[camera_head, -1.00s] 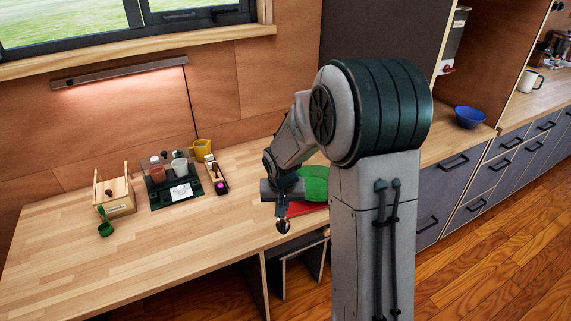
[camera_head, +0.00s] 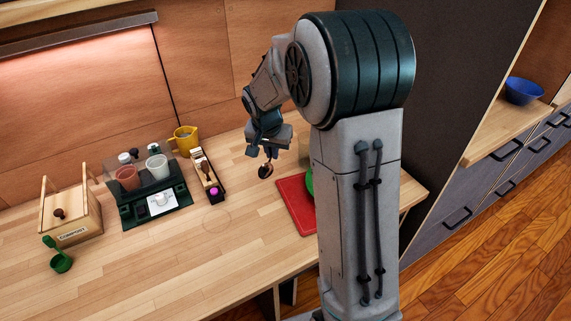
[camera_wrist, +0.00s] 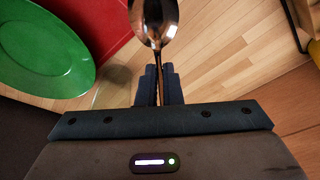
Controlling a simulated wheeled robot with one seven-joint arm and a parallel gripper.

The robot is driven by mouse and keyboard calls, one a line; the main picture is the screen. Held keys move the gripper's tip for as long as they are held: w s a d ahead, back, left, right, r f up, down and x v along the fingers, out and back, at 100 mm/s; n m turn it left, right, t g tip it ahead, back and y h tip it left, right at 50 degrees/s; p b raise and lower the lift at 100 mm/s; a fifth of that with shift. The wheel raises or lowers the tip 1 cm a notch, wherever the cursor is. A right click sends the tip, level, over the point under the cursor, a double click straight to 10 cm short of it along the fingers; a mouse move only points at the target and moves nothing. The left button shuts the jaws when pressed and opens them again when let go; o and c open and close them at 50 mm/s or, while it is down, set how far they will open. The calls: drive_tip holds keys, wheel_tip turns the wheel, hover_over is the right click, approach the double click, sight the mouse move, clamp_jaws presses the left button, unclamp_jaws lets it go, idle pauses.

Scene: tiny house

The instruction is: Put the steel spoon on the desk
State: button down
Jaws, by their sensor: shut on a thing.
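The steel spoon (camera_wrist: 153,22) is held by its handle between the fingers of my gripper (camera_wrist: 158,85). Its shiny bowl points away from the gripper in the wrist view. In the head view the spoon (camera_head: 265,171) hangs below my gripper (camera_head: 266,155), which is shut on it. The spoon looks to be above the desk (camera_head: 225,240), apart from its surface, left of the red board. The exact height is hard to tell.
A red board (camera_head: 295,205) with a green plate (camera_wrist: 40,50) lies on the right of the desk, partly behind my arm. The desk's front middle is clear.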

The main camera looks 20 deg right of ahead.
sight(274, 176)
wheel_tip(274, 176, down, 7)
drive_tip(key=shift+f, duration=0.15)
idle(0.4)
drive_tip(key=shift+f+b, duration=0.2)
drive_tip(key=shift+b, duration=0.2)
drive_tip(key=c, duration=1.9)
unclamp_jaws()
drive_tip(key=shift+r, duration=0.2)
